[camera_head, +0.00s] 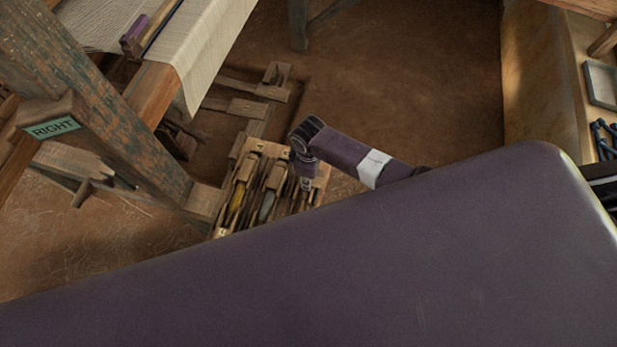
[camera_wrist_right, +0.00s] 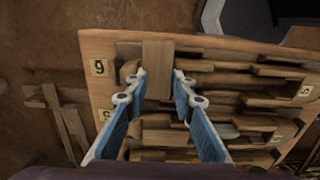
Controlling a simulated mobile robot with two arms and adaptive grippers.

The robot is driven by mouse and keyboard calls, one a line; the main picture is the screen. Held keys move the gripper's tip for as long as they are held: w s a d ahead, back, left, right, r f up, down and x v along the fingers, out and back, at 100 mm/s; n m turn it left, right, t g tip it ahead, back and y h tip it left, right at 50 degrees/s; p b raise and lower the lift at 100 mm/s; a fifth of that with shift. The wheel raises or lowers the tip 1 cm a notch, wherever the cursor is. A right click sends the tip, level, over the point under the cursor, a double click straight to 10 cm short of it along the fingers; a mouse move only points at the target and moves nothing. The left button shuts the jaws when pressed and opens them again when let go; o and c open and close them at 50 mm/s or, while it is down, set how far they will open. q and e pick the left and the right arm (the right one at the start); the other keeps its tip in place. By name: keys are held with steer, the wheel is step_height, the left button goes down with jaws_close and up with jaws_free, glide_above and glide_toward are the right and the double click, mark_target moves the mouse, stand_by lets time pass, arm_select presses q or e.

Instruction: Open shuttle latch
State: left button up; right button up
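A wooden shuttle rack (camera_head: 310,168) stands on the floor by the loom, with several wooden shuttles in its slots; one holds yellow thread (camera_head: 237,196). In the right wrist view the rack board (camera_wrist_right: 97,45) fills most of the picture, with shuttles lying side by side. My right gripper (camera_head: 306,184) points down at the rack's right part. In its wrist view the blue fingers (camera_wrist_right: 160,75) are apart, one on each side of a flat upright wooden piece (camera_wrist_right: 158,62), possibly the latch. I cannot tell whether they touch it. My left gripper is not in view.
The loom's thick post (camera_head: 95,95) with a green RIGHT sign (camera_head: 54,129) stands left of the rack. Pale cloth (camera_head: 205,45) hangs above wooden treadles (camera_head: 250,108). Bare floor (camera_head: 410,80) lies behind my arm. A bench with a small tray (camera_head: 600,84) is far right.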

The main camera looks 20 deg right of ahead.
steer(key=shift+r, duration=4.05)
